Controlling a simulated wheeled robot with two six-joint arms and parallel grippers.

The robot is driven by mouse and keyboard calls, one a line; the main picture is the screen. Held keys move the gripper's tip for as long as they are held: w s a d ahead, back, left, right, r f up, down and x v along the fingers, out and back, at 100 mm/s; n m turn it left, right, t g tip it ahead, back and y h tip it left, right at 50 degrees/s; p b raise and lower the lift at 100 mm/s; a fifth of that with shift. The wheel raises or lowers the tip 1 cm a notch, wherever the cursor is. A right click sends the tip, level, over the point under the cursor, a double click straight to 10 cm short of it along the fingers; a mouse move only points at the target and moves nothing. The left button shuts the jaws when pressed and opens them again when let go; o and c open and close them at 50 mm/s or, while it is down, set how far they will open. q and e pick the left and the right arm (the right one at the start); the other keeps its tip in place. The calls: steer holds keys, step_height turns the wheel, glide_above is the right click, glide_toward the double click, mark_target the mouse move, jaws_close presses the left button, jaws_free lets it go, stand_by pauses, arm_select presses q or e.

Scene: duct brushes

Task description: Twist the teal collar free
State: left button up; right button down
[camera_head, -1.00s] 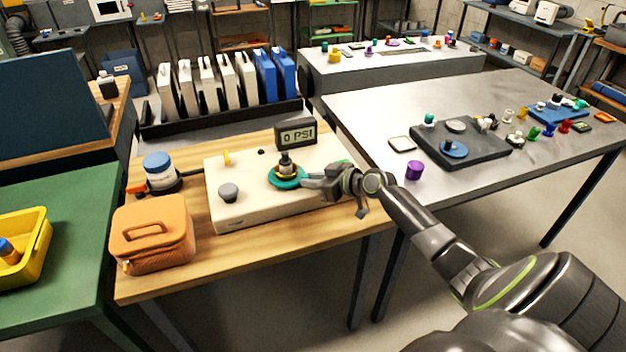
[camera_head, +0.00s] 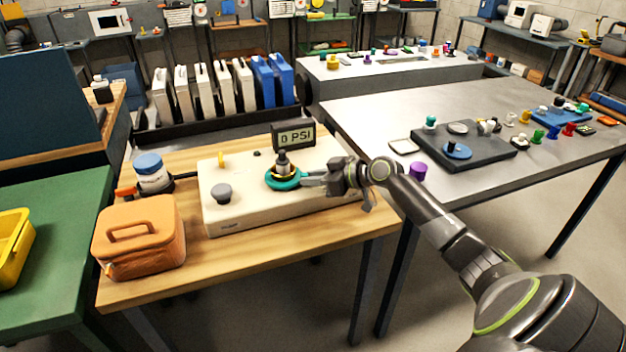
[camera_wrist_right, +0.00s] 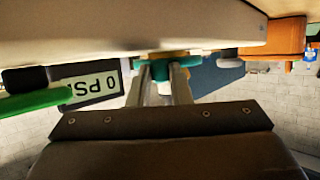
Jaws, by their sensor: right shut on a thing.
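The teal collar (camera_head: 284,181) sits around the base of a dark and metal fitting (camera_head: 283,165) on top of a cream box (camera_head: 245,210). My right gripper (camera_head: 311,180) reaches in from the right and is shut on the collar's right side. In the right wrist view, the two fingers close on a teal part (camera_wrist_right: 160,70) of the collar. A gauge (camera_head: 293,136) behind the fitting reads 0 PSI. The collar's far side is partly hidden by the fitting. My left gripper is not in view.
The cream box also carries a grey knob (camera_head: 221,193) and a yellow peg (camera_head: 221,159). An orange case (camera_head: 140,238) and a blue-lidded jar (camera_head: 152,174) stand left of it on the wooden table (camera_head: 270,262). A metal table (camera_head: 400,108) with small parts stands right.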

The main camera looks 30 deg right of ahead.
steer(key=c, duration=1.3)
jaws_free()
steer(key=shift+s+d+r, duration=0.15)
steer(key=shift+s+d, duration=0.15)
steer(key=shift+s, duration=0.2)
steer(key=p+v, duration=0.2)
steer(key=v, duration=1.4)
steer(key=shift+s+a+r, duration=0.1)
steer(key=shift+r, duration=0.05)
